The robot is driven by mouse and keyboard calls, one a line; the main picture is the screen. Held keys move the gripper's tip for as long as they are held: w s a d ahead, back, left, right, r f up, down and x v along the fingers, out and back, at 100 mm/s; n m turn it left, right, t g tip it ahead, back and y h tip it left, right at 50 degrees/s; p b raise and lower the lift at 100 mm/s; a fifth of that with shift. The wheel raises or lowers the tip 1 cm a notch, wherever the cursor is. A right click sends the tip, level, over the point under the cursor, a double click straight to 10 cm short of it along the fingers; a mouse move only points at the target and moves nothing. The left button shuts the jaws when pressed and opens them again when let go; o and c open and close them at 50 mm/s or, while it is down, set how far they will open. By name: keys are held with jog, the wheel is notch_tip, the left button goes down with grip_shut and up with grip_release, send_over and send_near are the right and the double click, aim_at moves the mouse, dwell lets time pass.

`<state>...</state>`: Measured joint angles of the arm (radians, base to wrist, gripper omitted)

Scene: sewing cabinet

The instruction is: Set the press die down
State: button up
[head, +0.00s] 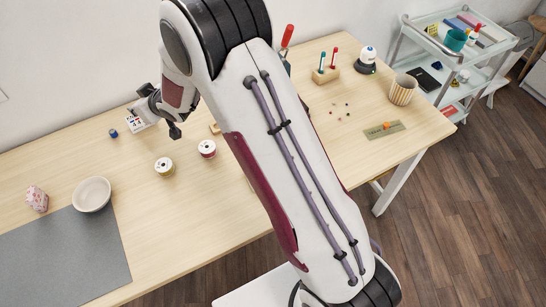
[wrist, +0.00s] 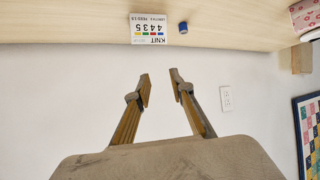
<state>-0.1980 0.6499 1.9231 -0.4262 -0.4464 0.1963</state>
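My gripper (wrist: 160,75) shows open in the wrist view, with nothing between its two fingertips and white wall behind them. In the head view my gripper is at the back of the table, near a small card with numbers (head: 137,124). A small dark blue cylinder (head: 113,133) stands on the table beside that card; it also shows in the wrist view (wrist: 183,28), apart from the fingers. It may be the press die, but I cannot tell for sure.
A bowl (head: 92,194), a patterned pink item (head: 37,199) and a grey mat (head: 65,258) are at left. A striped cup (head: 403,89) is at right. Bare table lies between bowl and spools.

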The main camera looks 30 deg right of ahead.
jog(key=s+d+r+m+g+h, duration=0.2)
jog(key=s+d+r+m+h, duration=0.15)
jog(key=s+d+r, duration=1.2)
jog(key=s+d+r+m+g, duration=0.1)
jog(key=s, duration=1.4)
jog(key=s+d+r+m+g+h, duration=0.1)
jog(key=s+d, duration=0.1)
jog(key=s, duration=1.2)
jog(key=shift+s+g, duration=0.4)
